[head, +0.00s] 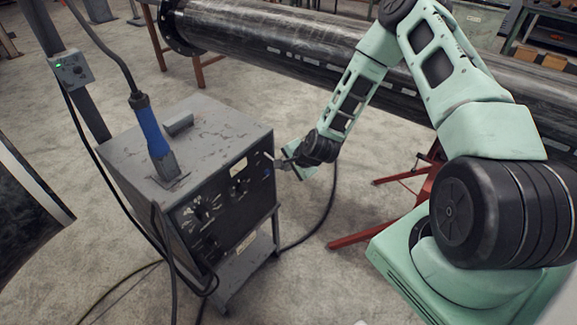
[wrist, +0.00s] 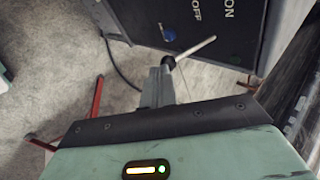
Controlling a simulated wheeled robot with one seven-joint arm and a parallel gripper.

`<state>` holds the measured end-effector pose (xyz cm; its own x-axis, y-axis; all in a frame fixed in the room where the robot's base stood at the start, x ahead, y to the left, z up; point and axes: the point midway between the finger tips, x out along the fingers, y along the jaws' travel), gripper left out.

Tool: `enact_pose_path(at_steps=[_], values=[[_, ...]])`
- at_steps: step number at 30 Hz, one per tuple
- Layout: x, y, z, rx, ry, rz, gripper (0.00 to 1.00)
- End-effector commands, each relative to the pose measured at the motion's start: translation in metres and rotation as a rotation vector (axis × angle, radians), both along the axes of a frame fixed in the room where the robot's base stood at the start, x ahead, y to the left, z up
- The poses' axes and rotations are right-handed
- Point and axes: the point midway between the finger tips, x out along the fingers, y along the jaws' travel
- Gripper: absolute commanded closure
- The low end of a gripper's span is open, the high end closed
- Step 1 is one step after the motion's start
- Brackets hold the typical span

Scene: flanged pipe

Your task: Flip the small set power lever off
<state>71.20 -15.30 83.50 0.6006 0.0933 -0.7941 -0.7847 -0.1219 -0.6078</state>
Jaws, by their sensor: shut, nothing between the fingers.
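The small set is a worn grey box (head: 215,135) with a dark front panel (wrist: 240,40) bearing knobs and dials. The power lever is a pale thin rod (wrist: 197,49) with a dark round end, beside ON and OFF lettering in the wrist view. In the head view the lever (head: 268,155) is tiny at the panel's upper right. My gripper (head: 281,163) is shut and empty, close in front of that part of the panel. In the wrist view its fingertips (wrist: 164,73) are right at the lever's dark end; whether they touch cannot be told.
A blue-handled tool (head: 152,135) stands on top of the box. Cables (head: 325,215) trail over the floor. A large flanged pipe (head: 290,45) lies behind my arm, with red stands (head: 385,220) below.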

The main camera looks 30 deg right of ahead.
Motion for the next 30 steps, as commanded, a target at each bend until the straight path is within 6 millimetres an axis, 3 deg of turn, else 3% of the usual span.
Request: enact_pose_path(at_steps=[11,23,30], values=[[0.009,0.002,-0.021,0.000,-0.001,0.001,1.00],[0.008,0.001,-0.020,0.001,0.003,0.000,1.00],[0.008,0.001,-0.010,0.000,0.003,-0.001,1.00]])
